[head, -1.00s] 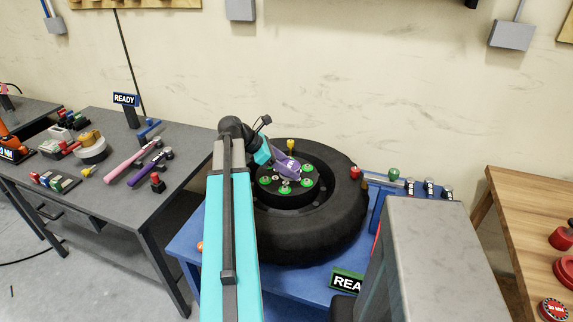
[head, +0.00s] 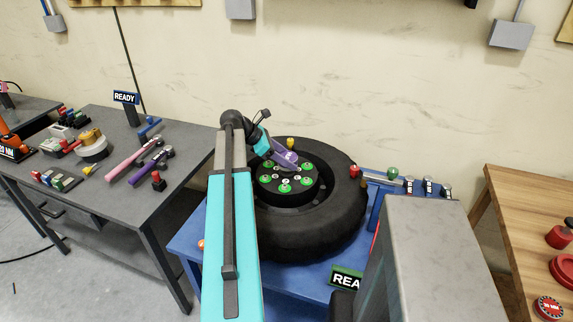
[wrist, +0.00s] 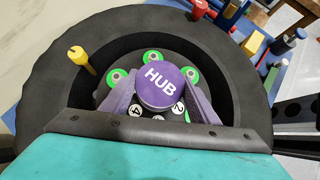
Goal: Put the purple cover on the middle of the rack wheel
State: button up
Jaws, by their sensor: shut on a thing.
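The purple cover (wrist: 160,86), a round cap marked HUB, is held between the two fingers of my gripper (wrist: 163,98) in the wrist view. In the head view the purple cover (head: 287,158) is tilted and sits over the rear part of the hub. The rack wheel (head: 335,215) is a black tyre lying flat, with a dark hub face (head: 286,188) ringed by green-collared nuts. The cover looks a little above the hub face; whether it touches is hidden. In the wrist view it hides the wheel's middle.
A yellow-topped valve or peg (wrist: 80,58) stands up on the wheel. A blue stand (head: 315,275) carries the wheel, with red and green knobs (head: 393,172) at its right. A grey block (head: 425,240) stands at front right. The grey bench (head: 150,195) at left holds tools.

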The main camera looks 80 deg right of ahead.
jog(key=shift+f+p, duration=0.6)
jog(key=shift+f, duration=1.05)
jog(key=shift+f, duration=0.15)
jog(key=o, duration=1.2)
jog(key=b+v, duration=0.2)
jog(key=v, duration=1)
jog(key=shift+w, duration=0.1)
